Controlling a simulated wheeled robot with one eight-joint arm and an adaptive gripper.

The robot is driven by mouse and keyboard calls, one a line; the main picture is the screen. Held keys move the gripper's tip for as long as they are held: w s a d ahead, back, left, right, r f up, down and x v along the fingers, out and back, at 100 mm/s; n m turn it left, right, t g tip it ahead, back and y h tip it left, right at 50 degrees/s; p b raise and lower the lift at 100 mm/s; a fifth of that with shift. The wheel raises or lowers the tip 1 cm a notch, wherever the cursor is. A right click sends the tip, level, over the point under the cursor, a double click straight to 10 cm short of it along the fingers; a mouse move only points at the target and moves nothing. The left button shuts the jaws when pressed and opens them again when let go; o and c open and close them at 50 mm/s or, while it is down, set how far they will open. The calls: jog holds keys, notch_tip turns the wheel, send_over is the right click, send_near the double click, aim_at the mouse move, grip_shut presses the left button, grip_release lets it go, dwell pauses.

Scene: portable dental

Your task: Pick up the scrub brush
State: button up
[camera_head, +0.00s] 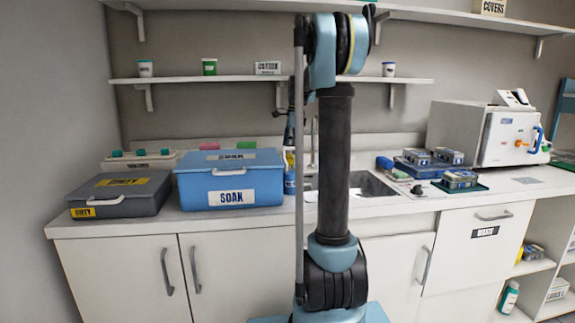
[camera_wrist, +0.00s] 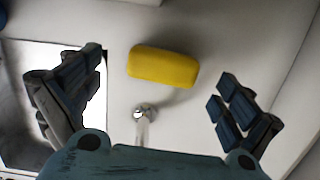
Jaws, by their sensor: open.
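In the wrist view a plain yellow block-shaped item (camera_wrist: 163,66) lies on the pale counter, beyond and between my fingertips. No bristles show on it, so I cannot tell whether it is the scrub brush or a sponge. My gripper (camera_wrist: 156,90) is open, with one dark blue finger on each side and nothing between them. It is apart from the yellow item. In the head view my arm hides most of the gripper and the counter behind it. A small blue item (camera_head: 384,163) sits right of the sink, too small to identify surely.
The sink (camera_head: 375,186) lies behind my arm; its faucet (camera_wrist: 146,113) shows close below the yellow item. A blue SOAK box (camera_head: 265,170) and grey DIRTY box (camera_head: 150,198) stand left. Blue trays (camera_head: 418,170) and a white machine (camera_head: 480,140) stand right. A shelf (camera_head: 215,80) runs above.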

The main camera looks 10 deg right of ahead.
aim_at(289, 159)
jog(key=shift+w+a+f, duration=0.1)
jog(key=shift+w+f, duration=0.05)
jog(key=shift+f, duration=1.15)
jog(key=shift+w+f, duration=0.15)
jog(key=shift+f, duration=1.1)
jog(key=c, duration=1.2)
